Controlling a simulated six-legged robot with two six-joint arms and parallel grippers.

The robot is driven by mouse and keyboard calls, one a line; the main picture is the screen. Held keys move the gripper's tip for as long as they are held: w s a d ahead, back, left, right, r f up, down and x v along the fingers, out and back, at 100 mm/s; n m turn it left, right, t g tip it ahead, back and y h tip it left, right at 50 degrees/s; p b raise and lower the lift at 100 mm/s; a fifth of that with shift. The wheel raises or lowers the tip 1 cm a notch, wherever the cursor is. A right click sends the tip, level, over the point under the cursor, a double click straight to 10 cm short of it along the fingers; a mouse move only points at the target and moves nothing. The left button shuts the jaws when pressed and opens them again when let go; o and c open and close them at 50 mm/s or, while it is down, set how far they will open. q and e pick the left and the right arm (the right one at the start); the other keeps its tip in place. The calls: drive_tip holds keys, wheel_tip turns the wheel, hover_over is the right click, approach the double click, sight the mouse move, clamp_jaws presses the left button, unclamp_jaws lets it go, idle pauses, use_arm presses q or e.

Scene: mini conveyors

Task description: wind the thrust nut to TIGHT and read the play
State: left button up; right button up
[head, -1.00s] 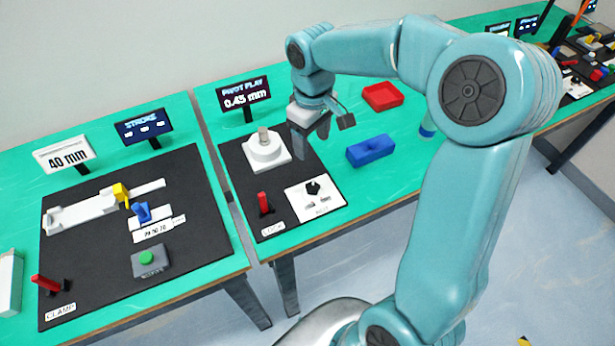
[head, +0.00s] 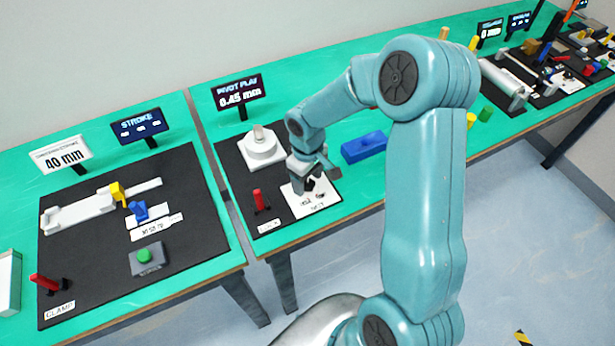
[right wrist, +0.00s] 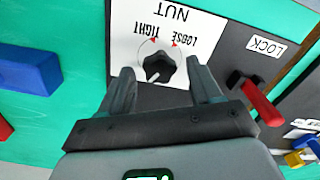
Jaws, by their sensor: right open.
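The thrust nut is a black knob (right wrist: 158,67) on a white plate marked NUT, LOOSE and TIGHT (right wrist: 185,22). The plate (head: 322,201) also shows in the head view. In the right wrist view the picture is upside down, and the white pointer on the knob aims away from both words. My right gripper (right wrist: 160,85) is open, with its fingers on either side of the knob's near side. In the head view my right gripper (head: 312,180) hangs over the plate and partly hides the knob. The PIVOT PLAY display (head: 238,93) reads 0.45 mm. My left gripper is not in view.
A red LOCK lever (head: 259,200) stands left of the plate, also in the right wrist view (right wrist: 260,103). A blue block (head: 364,147) lies to the right. The stroke station with a clamp lever (head: 45,284) is at left.

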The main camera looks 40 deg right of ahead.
drive_tip(key=c, duration=1)
drive_tip(key=shift+c, duration=0.2)
